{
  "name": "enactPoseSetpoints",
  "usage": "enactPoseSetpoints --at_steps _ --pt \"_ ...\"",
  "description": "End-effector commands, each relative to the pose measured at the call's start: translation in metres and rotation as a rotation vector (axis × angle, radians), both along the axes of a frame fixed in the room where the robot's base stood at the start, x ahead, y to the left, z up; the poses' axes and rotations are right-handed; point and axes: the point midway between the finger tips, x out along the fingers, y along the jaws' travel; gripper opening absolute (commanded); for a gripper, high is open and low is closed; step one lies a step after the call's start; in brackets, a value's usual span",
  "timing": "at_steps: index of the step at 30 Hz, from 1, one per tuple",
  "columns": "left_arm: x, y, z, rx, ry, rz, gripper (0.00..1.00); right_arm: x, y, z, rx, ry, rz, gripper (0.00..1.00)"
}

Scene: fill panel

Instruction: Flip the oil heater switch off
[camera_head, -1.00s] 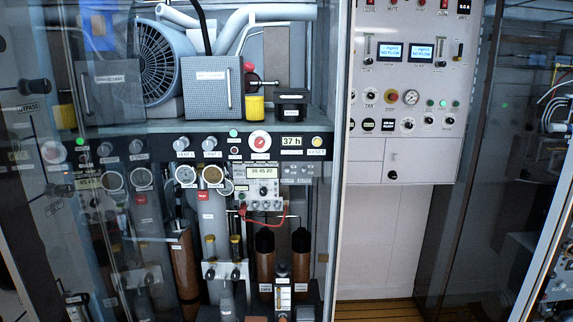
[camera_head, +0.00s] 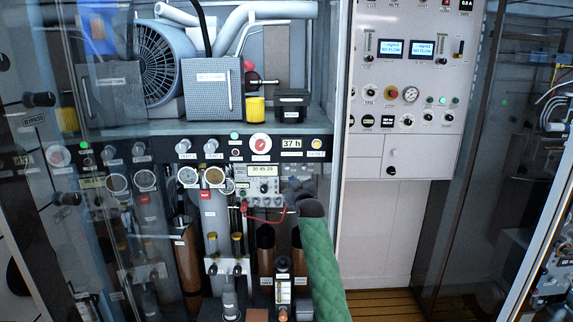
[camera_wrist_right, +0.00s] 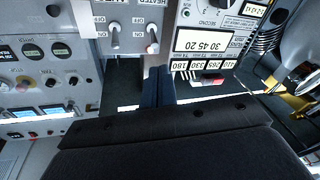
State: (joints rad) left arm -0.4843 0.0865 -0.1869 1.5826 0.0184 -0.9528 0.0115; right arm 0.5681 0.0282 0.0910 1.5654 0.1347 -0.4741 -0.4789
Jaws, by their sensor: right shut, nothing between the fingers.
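Two small toggle switches show at the top of the right wrist view: a grey lever (camera_wrist_right: 114,36) and a lever with a pale pinkish tip (camera_wrist_right: 152,40). A partly cut-off label by them seems to read HEATER. I cannot tell which is the oil heater switch, or its on or off position. My right gripper (camera_wrist_right: 158,70) is shut and empty, its dark fingertips just below the pale-tipped lever; contact is unclear. In the head view my right gripper (camera_head: 298,184) is in front of the small panel right of the timer, partly hiding the switches. My left gripper is out of view.
The timer unit (camera_head: 262,171) with a red cable (camera_head: 262,218) is just left of my right gripper. Brown cylinders (camera_head: 265,240) stand below. A glass door (camera_head: 60,130) covers the left side. A white control panel (camera_head: 415,100) is at right.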

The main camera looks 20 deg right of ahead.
Motion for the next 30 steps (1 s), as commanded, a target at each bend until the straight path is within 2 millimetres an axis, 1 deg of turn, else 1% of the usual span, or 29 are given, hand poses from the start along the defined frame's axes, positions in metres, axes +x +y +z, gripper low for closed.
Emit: enactPoseSetpoints --at_steps 1,3,13,17,23,30 --pt "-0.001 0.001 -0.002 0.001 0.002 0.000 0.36 0.003 -0.001 0.007 -0.001 -0.010 -0.003 0.00" --pt "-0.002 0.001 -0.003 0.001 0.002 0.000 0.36 0.005 -0.003 0.011 -0.002 -0.019 -0.005 0.00" --pt "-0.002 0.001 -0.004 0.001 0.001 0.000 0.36 0.006 -0.003 0.012 -0.002 -0.021 -0.005 0.00" --pt "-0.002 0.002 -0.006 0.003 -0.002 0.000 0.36 0.010 -0.003 0.013 -0.001 -0.020 -0.005 0.00" --pt "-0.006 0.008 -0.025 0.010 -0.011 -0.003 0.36 0.031 -0.004 0.018 -0.001 -0.019 -0.005 0.00" --pt "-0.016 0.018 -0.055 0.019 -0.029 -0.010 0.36 0.065 -0.005 0.023 -0.001 -0.020 -0.005 0.00"
